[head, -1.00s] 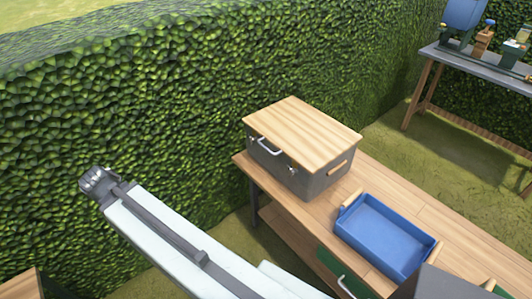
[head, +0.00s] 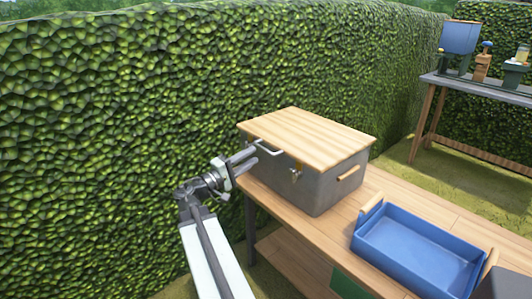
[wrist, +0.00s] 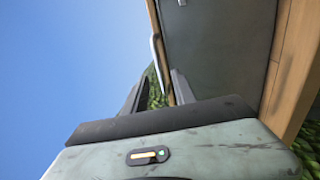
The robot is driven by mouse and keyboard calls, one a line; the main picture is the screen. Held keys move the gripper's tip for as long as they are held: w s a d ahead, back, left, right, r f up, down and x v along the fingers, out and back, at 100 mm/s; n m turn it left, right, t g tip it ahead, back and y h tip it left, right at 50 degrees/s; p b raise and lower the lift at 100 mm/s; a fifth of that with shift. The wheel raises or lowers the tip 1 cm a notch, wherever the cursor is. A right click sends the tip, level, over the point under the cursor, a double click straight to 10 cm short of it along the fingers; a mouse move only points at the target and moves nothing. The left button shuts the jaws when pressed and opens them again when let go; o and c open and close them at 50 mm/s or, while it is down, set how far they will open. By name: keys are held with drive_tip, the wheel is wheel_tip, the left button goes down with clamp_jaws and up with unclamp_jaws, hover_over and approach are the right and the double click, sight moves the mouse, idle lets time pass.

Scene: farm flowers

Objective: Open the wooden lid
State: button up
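The wooden lid (head: 312,136) lies closed and flat on a grey box (head: 325,190) on the wooden table. A pale metal handle (head: 268,147) is on the lid's front edge; in the wrist view the handle (wrist: 156,58) shows just beyond the fingertips. A small metal latch (head: 296,174) is on the box front. My gripper (head: 252,157) is open and empty, its two fingers pointing at the handle from the left. In the wrist view my gripper (wrist: 158,78) has its fingers apart, with the handle roughly in line with the gap. I cannot tell whether they touch it.
A blue tray (head: 415,250) stands on the wooden table (head: 420,205) right of the box. A tall hedge (head: 110,140) runs behind and to the left. A second table (head: 490,95) with several items stands at the far right.

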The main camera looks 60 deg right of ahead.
sight(264, 149)
drive_tip(key=p+x, duration=0.1)
drive_tip(key=x, duration=0.5)
drive_tip(key=shift+s+d, duration=0.1)
drive_tip(key=shift+d, duration=0.2)
clamp_jaws()
idle(1.0)
